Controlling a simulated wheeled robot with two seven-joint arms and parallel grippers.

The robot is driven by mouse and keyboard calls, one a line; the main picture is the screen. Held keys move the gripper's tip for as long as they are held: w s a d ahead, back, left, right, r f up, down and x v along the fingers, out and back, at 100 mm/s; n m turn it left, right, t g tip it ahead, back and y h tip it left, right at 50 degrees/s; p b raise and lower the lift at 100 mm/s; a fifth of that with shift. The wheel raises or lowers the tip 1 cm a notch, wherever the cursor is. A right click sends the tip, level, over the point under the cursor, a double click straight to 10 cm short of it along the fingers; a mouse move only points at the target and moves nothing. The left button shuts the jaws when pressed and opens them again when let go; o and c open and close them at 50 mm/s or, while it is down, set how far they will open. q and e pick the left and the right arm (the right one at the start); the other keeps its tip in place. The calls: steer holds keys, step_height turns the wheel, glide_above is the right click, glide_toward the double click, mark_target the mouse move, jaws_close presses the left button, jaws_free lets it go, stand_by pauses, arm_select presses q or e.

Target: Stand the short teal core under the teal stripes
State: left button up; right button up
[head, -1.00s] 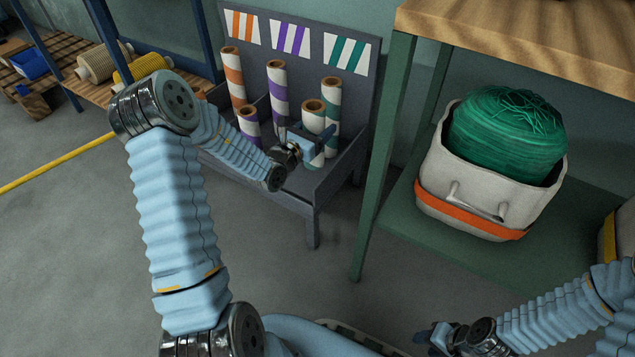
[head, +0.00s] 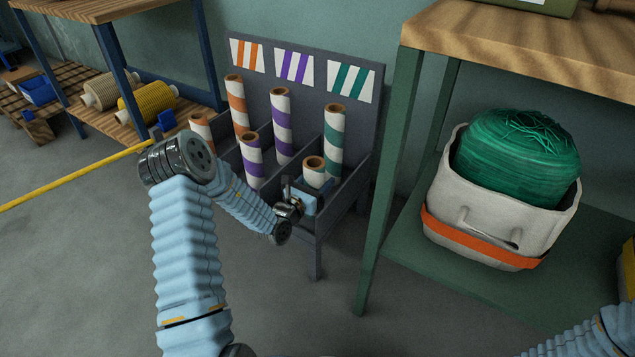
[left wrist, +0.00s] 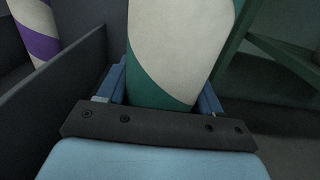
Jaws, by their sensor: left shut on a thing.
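The short teal core (head: 315,175), white with teal bands, is upright or nearly so in the right-hand bay of the grey rack, below the teal-striped card (head: 351,83). It stands in front of the tall teal core (head: 333,140). My left gripper (head: 308,196) is shut on it from the front. In the left wrist view the core (left wrist: 180,50) sits between the fingers, with a divider wall on its left. Its bottom end is hidden, so I cannot tell whether it touches the rack floor. My right gripper is out of view.
Purple cores (head: 281,125) fill the middle bay and orange cores (head: 237,105) the left bay. A green-legged bench (head: 385,180) stands close on the right, with a white tub (head: 480,205) of green netting on its lower shelf.

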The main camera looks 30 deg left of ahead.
arm_select(q)
steer(key=shift+f, duration=0.1)
steer(key=o, duration=1.2)
steer(key=shift+s, duration=0.2)
steer(key=s, duration=0.4)
steer(key=s+p, duration=0.1)
steer(key=s, duration=0.2)
steer(key=s+a+p, duration=0.1)
steer(key=s, duration=0.3)
steer(key=shift+s, duration=0.3)
